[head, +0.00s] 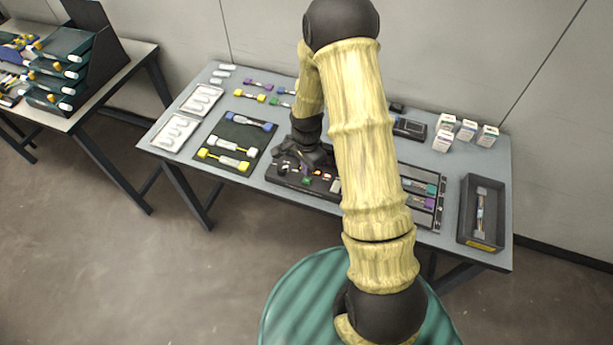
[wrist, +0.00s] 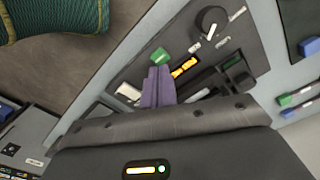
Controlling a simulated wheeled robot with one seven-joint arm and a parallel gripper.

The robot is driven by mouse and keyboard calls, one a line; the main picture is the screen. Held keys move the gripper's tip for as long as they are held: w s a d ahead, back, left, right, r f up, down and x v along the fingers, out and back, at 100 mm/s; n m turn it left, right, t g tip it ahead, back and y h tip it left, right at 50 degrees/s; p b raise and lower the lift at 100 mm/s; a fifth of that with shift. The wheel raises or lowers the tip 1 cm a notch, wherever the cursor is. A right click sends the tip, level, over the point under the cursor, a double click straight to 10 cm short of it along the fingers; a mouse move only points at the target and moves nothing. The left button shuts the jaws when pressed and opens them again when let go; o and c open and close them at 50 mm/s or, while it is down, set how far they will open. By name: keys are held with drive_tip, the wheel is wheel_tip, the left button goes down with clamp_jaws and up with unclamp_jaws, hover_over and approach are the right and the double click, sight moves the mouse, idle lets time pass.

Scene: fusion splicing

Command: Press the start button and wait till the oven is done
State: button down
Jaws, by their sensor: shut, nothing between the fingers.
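The oven is a dark, low unit (head: 290,178) at the front middle of the table, partly hidden by my arm in the head view. In the wrist view its dark panel (wrist: 135,75) carries a green button (wrist: 160,56), a glowing orange slot (wrist: 184,68) and a round black dial (wrist: 211,20). My gripper (wrist: 160,70) has its purple fingers shut together and empty. The fingertips are right beside the green button in the picture; I cannot tell whether they touch it. In the head view my gripper (head: 308,166) is over the oven.
A dark mat (head: 232,142) with yellow and blue-ended pieces lies left of the oven. White trays (head: 178,131) are farther left. A dark bin (head: 483,212) stands at the right end, and small white boxes (head: 443,140) stand at the back right. A side table (head: 85,105) holds stacked trays.

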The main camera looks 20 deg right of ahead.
drive_tip(key=shift+r+p, duration=0.5)
drive_tip(key=shift+r, duration=0.45)
drive_tip(key=shift+r, duration=0.2)
drive_tip(key=s+r+n+t, duration=0.2)
drive_tip(key=s+r+n, duration=1.1)
drive_tip(key=r, duration=0.5)
drive_tip(key=shift+s+r+t, duration=0.3)
drive_tip(key=shift+s+r, duration=0.05)
drive_tip(key=shift+s, duration=0.35)
idle(4.3)
